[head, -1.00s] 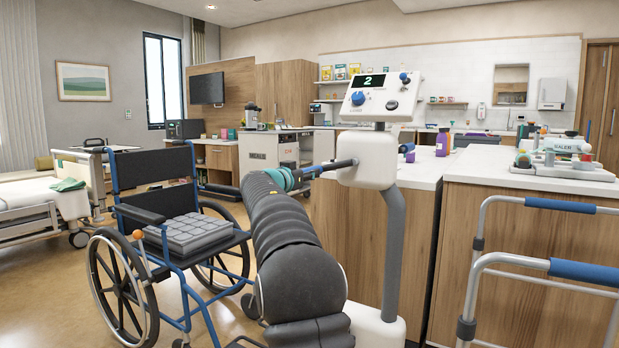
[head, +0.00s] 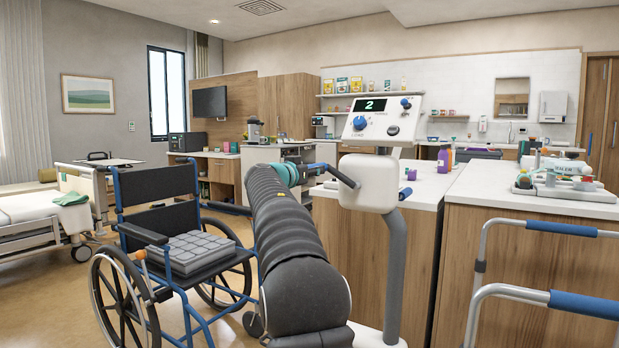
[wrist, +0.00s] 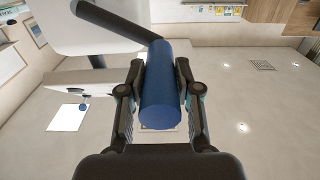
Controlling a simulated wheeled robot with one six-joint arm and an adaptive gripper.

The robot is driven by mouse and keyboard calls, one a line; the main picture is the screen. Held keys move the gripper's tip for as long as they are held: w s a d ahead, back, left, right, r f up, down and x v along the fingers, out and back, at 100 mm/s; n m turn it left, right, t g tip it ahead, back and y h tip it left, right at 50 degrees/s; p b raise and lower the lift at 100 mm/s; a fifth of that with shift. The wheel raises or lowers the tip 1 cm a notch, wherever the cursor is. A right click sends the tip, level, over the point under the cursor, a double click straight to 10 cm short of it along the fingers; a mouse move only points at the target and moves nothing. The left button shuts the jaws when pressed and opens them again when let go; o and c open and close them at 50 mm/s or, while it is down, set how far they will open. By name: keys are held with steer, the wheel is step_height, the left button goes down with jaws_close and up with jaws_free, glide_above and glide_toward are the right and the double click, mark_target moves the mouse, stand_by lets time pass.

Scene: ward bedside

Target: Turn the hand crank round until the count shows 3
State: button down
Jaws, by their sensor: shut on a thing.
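The exerciser's white head (head: 384,122) has a dark display (head: 369,105) reading 2 in green. Below it is a white crank housing (head: 368,182) on a grey post (head: 396,270). A dark crank arm (head: 345,176) slants up and left from the housing toward my gripper (head: 312,173). In the wrist view my gripper (wrist: 160,75) is shut on the blue crank handle (wrist: 162,95), with a finger on each side. The dark crank arm (wrist: 112,20) joins the handle's far end there. A second blue handle (head: 405,193) shows right of the housing, lower down.
A wheelchair (head: 165,235) with a grey cushion (head: 202,253) stands left of my arm. A wood-fronted counter (head: 540,270) is behind and right of the post. A walker with blue grips (head: 585,304) stands at front right.

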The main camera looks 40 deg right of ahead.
steer(key=shift+s, duration=0.1)
steer(key=shift+s+d+r, duration=0.35)
steer(key=shift+s+r, duration=0.4)
steer(key=shift+r, duration=0.15)
steer(key=shift+s+d+r, duration=0.35)
steer(key=shift+s+r, duration=0.4)
steer(key=shift+r, duration=0.15)
steer(key=s, duration=0.1)
steer(key=s+d+r+b, duration=0.1)
steer(key=s, duration=0.1)
steer(key=s+r, duration=0.1)
steer(key=shift+s+d+b, duration=0.2)
steer(key=shift+d+b, duration=0.1)
steer(key=shift+d, duration=0.05)
